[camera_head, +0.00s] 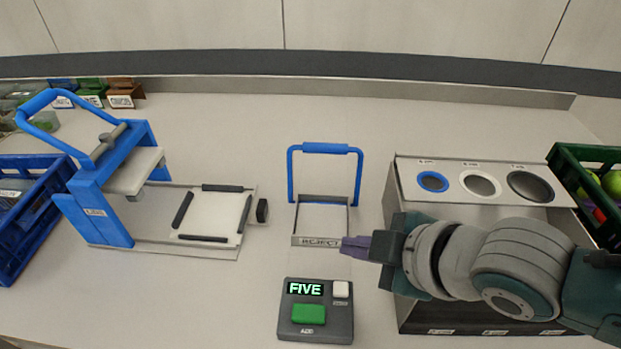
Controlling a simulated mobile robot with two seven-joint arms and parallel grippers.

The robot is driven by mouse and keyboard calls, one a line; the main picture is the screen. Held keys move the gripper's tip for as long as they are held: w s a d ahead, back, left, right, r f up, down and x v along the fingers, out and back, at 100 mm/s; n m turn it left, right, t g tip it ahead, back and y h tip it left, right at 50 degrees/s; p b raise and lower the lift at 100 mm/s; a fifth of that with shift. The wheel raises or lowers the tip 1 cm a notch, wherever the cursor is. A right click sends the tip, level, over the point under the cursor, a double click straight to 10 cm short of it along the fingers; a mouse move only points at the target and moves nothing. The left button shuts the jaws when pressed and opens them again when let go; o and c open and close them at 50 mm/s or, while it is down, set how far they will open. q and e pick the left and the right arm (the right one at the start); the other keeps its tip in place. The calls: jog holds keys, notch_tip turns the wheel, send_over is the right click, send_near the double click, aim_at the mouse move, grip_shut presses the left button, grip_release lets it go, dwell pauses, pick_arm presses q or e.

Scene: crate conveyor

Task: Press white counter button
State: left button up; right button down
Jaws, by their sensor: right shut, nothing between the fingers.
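The counter box (316,326) is dark grey and sits at the front middle of the table. Its display (305,289) reads FIVE in green. The white button (341,289) is at its upper right, and a larger green button (309,314) is below the display. My right gripper (346,246) comes in from the right with its purple fingers together and empty. Its tips are above and behind the white button in the picture, apart from it, near the REJECT label. My left gripper is out of view.
A tray with a blue handle (326,148) and REJECT label stands behind the counter. A blue press (105,185) is at left beside a blue crate (35,215). A grey box with three round openings (480,205) and a green crate (570,152) are at right.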

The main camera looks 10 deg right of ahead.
aim_at(348, 292)
notch_tip(348, 292, down, 8)
jog(key=b, duration=0.7)
jog(key=shift+b, duration=0.35)
jog(key=shift+f, duration=0.35)
dwell(1.1)
jog(key=shift+f+b, duration=0.4)
jog(key=shift+b, duration=0.1)
jog(key=shift+f+b, duration=0.45)
jog(key=shift+f, duration=0.05)
dwell(0.5)
jog(key=shift+r, duration=0.1)
jog(key=shift+r+p, duration=0.8)
jog(key=shift+p, duration=0.2)
